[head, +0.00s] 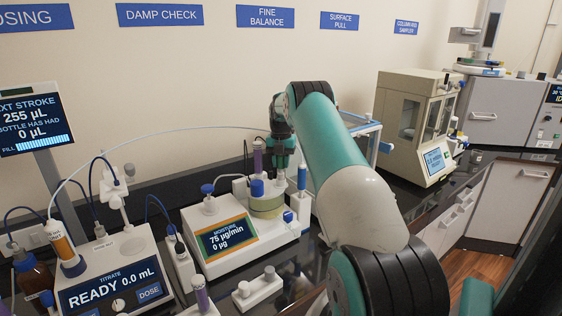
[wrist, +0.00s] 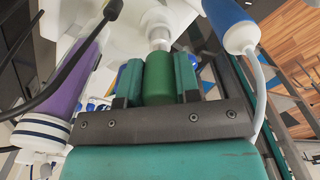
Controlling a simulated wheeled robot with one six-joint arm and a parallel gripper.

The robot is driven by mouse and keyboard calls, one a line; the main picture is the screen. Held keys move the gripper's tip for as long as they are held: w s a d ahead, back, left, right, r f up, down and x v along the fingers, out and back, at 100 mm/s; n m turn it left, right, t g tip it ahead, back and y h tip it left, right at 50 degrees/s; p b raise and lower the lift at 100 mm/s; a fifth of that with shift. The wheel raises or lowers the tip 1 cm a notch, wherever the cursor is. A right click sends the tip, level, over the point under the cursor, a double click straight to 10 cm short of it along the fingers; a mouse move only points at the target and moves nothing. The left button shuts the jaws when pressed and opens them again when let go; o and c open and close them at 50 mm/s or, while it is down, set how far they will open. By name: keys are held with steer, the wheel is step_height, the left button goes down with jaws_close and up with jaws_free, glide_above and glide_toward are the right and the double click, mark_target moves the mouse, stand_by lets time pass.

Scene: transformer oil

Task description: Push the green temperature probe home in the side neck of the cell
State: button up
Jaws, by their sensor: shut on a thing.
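The green temperature probe (wrist: 160,80) sits between the two fingers of my gripper (wrist: 160,72), which is shut on it in the wrist view. Beyond its far end is a pale, narrow neck-like part (wrist: 158,38) of the white body; I cannot tell how deep the probe sits in it. In the head view my gripper (head: 284,158) is just above and behind the cell (head: 267,206), a pale yellow-green vessel on the moisture unit (head: 226,240). The probe and side neck cannot be made out there.
A purple tube (wrist: 78,85) stands close to the left of my gripper in the wrist view. A blue-and-white part (wrist: 230,22) with a white cable is close on the right. A titrator (head: 112,280) stands left of the moisture unit, and a balance (head: 415,120) behind right.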

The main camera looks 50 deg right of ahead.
steer(key=shift+f+b, duration=0.45)
steer(key=shift+f, duration=0.4)
steer(key=o, duration=1)
step_height(320, 180, up, 17)
steer(key=shift+r+b, duration=0.15)
steer(key=shift+b, duration=0.5)
